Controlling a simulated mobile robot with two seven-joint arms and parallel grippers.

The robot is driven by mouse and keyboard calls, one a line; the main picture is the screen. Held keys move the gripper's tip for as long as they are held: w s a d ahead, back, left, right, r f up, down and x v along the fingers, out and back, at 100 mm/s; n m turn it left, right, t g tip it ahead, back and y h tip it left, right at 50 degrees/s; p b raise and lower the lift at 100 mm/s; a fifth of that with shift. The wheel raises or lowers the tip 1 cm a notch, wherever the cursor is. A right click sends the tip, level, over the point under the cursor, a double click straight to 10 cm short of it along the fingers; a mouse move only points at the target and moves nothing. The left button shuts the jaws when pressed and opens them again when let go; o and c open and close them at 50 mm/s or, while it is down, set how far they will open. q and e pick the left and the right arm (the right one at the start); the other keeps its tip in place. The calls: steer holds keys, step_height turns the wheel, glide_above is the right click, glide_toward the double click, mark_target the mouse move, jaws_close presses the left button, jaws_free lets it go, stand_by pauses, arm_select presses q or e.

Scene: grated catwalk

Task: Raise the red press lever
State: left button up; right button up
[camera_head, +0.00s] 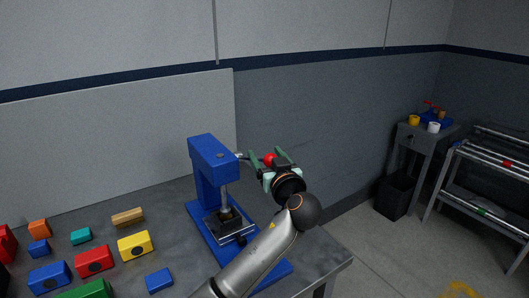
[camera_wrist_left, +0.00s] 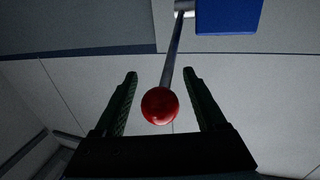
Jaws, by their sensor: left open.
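The blue press (camera_head: 208,175) stands on the grey workbench. Its lever (camera_head: 244,156) sticks out to the right from the press head and ends in a red ball knob (camera_head: 269,160). My left gripper (camera_head: 266,158) is at the knob, with its green fingers on either side. In the left wrist view the red knob (camera_wrist_left: 160,105) sits between the two open fingers (camera_wrist_left: 160,80), with a visible gap to each. The lever rod (camera_wrist_left: 173,52) runs up to the blue press head (camera_wrist_left: 228,15). My right gripper is not in view.
Several coloured blocks lie on the left of the workbench (camera_head: 188,277), including a yellow one (camera_head: 135,245) and a blue one (camera_head: 159,280). A pale panel (camera_head: 115,140) stands behind. A side table (camera_head: 428,140), a black bin (camera_head: 395,196) and a pipe rack (camera_head: 490,190) stand at right.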

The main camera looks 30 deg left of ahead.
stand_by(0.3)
arm_select(q)
jaws_close()
stand_by(0.5)
stand_by(0.8)
